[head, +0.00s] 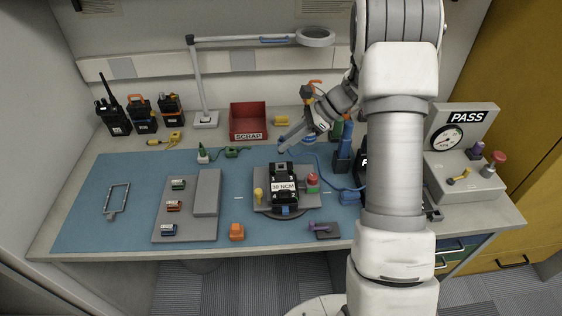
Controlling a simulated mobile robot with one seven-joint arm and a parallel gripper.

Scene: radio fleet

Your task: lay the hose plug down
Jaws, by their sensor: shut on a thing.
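My gripper (296,138) reaches down from the right, above the back of the blue mat behind the black radio unit. It is shut on a small blue piece (309,140) that looks like the hose plug; the jaws and arm hide much of it.
A red scrap bin (248,121) stands at the back. A blue bottle-like tool (342,158) stands right of the gripper. A green-tipped bottle (203,154) and green tool (232,152) lie left. A grey fixture (207,193) stands further left. The mat's left (100,200) is mostly clear.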

